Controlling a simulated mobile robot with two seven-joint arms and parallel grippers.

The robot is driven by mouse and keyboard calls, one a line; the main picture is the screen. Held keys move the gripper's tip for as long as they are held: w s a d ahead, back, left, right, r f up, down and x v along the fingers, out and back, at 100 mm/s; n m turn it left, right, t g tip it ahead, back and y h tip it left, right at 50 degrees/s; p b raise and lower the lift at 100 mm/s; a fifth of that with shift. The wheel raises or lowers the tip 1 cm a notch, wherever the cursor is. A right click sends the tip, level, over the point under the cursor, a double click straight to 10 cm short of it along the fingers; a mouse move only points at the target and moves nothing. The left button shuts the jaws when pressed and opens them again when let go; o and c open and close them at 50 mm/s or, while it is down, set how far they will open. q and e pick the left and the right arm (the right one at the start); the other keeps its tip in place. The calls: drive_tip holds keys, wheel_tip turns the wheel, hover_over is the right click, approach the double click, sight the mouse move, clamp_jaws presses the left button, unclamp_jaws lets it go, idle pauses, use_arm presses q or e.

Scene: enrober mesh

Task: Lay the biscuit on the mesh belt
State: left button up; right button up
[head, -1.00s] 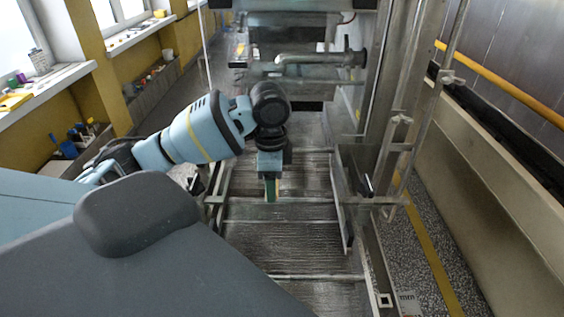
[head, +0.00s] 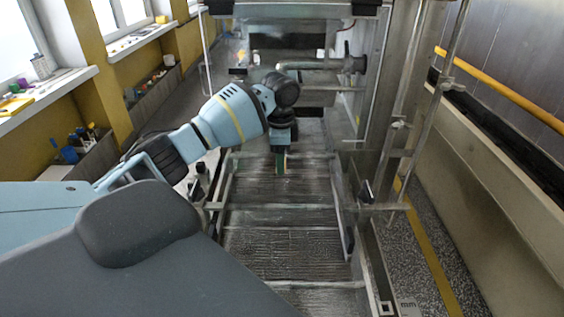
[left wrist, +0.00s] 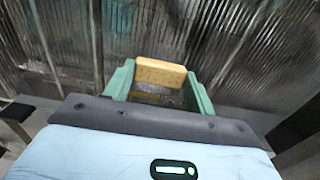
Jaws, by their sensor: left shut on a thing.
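The biscuit (left wrist: 160,73) is a golden-brown block with small holes, seen in the left wrist view between the green fingers of my left gripper (left wrist: 160,78). The gripper is shut on it. In the head view my left gripper (head: 281,166) points down over the mesh belt (head: 285,240), with the biscuit hidden or too small to make out. The grey ribbed belt also shows behind the biscuit in the left wrist view (left wrist: 235,50). I cannot tell the exact gap between biscuit and belt. My right gripper is in neither view.
Metal side rails (head: 345,210) and upright posts flank the belt on the right. A horizontal pipe (head: 310,66) and the machine housing stand beyond the gripper. Cross bars span the belt. The belt's near stretch is bare.

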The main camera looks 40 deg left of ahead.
use_arm(q)
drive_tip(key=shift+w+a+f, duration=0.2)
drive_tip(key=shift+w+a, duration=0.25)
drive_tip(key=shift+w, duration=0.3)
drive_tip(key=shift+w+a+b, duration=0.25)
drive_tip(key=shift+w+b, duration=0.05)
drive_tip(key=shift+w+f, duration=0.1)
drive_tip(key=shift+f, duration=1.55)
drive_tip(key=shift+f, duration=0.15)
drive_tip(key=o, duration=0.8)
drive_tip(key=shift+c, duration=0.2)
wheel_tip(320, 180, up, 12)
drive_tip(key=shift+r, duration=0.15)
